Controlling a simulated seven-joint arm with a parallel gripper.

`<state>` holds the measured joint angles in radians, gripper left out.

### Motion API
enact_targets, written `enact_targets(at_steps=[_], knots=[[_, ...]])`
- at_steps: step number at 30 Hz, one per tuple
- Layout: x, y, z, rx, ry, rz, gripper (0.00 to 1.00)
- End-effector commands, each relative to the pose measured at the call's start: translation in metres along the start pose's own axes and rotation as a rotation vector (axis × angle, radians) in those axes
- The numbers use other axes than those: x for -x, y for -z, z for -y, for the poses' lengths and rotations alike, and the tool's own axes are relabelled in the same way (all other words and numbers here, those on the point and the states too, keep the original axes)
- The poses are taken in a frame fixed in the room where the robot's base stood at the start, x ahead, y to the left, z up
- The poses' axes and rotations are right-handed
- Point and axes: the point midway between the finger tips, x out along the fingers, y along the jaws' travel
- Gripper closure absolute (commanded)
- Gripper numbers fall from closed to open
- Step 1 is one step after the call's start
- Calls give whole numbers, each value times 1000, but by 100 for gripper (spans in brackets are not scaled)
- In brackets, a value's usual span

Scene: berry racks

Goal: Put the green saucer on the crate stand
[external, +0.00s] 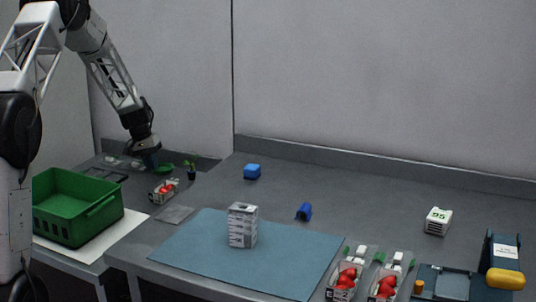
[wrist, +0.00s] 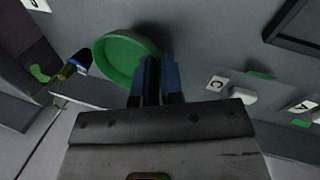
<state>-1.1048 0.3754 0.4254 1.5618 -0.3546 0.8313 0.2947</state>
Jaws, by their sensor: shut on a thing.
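The green saucer (external: 166,166) is at the far end of the left-hand side surface. In the wrist view the saucer (wrist: 122,52) is a round, shallow dish with a raised rim. My gripper (external: 152,164) has its blue fingers (wrist: 158,68) closed on the rim. I cannot tell whether the saucer touches the surface. The green crate (external: 75,207) stands nearer the camera on a pale sheet (external: 118,238) on a grey stand at the left. The crate hides part of the sheet.
A small potted plant (external: 191,169) and a punnet of red berries (external: 164,191) stand close by. Blocks labelled C (wrist: 216,84) and A (wrist: 304,106) lie beside the saucer. A blue mat (external: 195,248) carries a white box (external: 243,226).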

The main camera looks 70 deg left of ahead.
Motion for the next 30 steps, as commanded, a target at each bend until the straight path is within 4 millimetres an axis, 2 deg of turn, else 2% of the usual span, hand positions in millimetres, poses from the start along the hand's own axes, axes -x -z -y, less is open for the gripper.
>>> enact_targets(at_steps=[7,21,22,26,30], knots=[[-23,0,6,0,0,0,100],[-27,0,7,0,0,0,100],[-27,0,7,0,0,-1,88],[-27,0,7,0,0,-1,68],[-27,0,7,0,0,-1,67]])
